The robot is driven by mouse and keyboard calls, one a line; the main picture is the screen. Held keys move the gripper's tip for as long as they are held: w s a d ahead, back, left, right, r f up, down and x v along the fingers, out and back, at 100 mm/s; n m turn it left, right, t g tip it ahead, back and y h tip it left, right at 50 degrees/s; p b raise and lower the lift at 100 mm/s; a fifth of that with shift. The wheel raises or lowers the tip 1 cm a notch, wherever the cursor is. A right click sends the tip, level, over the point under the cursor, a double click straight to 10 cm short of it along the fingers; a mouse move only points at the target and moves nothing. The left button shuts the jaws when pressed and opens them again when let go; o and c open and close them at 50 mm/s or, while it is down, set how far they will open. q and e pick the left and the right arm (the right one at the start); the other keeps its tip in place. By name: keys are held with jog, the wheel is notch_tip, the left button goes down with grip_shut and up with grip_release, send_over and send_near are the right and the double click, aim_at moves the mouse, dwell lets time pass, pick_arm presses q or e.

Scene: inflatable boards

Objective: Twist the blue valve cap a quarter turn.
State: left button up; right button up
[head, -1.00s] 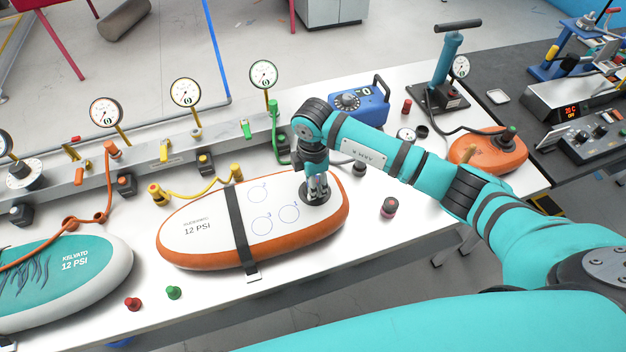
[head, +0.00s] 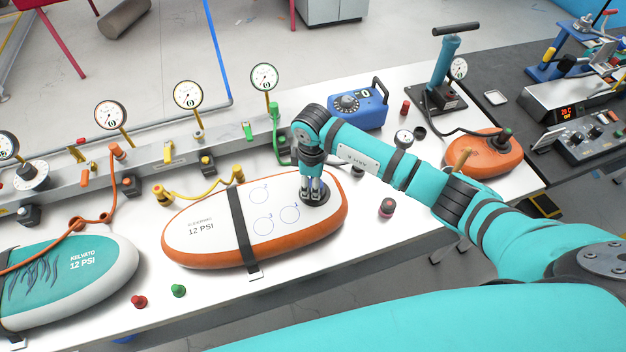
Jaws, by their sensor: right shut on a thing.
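An orange-rimmed white inflatable board (head: 215,245) marked 12 PSI lies on the table under a black strap. A round black valve (head: 322,199) sits near its right end. My right gripper (head: 314,194) points straight down over this valve, its fingers closed around what sits at its centre. The blue valve cap itself is hidden by the fingers, and I cannot make out its colour or angle. My left gripper is not in view.
A teal board (head: 110,258) lies at the left. Red (head: 139,302) and green (head: 179,291) caps stand at the front edge, and a dark pink-topped cap (head: 387,207) right of the board. Gauges and hoses line the back rail; a blue pump box (head: 358,106) stands behind my arm.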

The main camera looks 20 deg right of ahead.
jog(key=shift+m, duration=0.7)
jog(key=shift+f, duration=0.1)
jog(key=m+p, duration=0.2)
jog(key=shift+m, duration=0.3)
jog(key=shift+r+m+p, duration=0.2)
jog(key=shift+m+p, duration=0.3)
jog(key=shift+p, duration=0.6)
jog(key=shift+w+a+f, duration=0.1)
jog(key=shift+a+f, duration=0.05)
jog(key=shift+a, duration=0.05)
jog(key=shift+d+m, duration=0.2)
jog(key=shift+m, duration=0.5)
jog(key=o, duration=1.1)
jog(key=shift+o, duration=0.2)
